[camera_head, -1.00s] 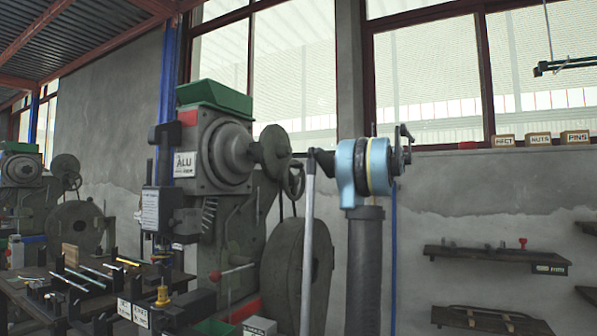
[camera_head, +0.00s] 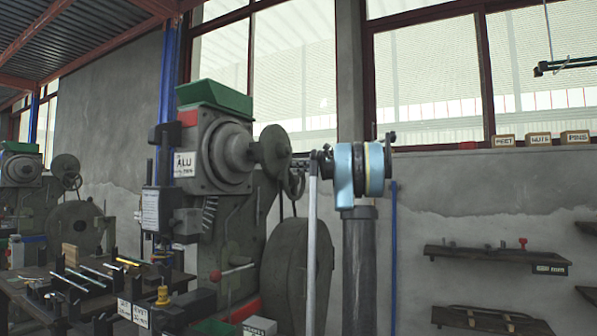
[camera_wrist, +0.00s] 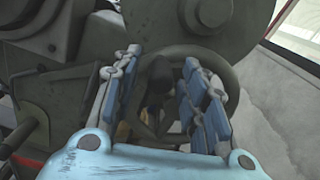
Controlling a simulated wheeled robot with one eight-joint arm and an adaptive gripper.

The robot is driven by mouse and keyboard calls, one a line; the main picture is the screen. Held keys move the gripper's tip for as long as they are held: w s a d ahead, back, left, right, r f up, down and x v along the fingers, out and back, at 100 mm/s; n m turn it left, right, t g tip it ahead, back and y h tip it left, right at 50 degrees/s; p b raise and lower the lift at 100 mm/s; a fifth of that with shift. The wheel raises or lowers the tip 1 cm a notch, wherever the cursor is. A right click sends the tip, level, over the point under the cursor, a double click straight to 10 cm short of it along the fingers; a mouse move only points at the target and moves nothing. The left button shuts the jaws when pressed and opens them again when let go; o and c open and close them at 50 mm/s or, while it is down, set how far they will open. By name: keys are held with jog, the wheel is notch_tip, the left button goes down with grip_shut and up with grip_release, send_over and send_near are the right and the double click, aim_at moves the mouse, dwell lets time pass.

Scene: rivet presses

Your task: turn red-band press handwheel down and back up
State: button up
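In the head view my gripper (camera_head: 299,166) largely covers the handwheel. In the wrist view my gripper (camera_wrist: 160,62) points at the handwheel (camera_wrist: 157,82). Its two blue-padded fingers are apart, with dark wheel parts between or behind them. I cannot tell whether the pads touch the wheel.
A large flywheel (camera_head: 298,275) is below the handwheel. A second press (camera_head: 25,180) stands at the far left beyond a tool table (camera_head: 85,275). Wall shelves (camera_head: 490,258) are at the right, and labelled boxes (camera_head: 540,139) sit on the window ledge. The floor is not visible.

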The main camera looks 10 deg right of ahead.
jog(key=shift+x, duration=0.85)
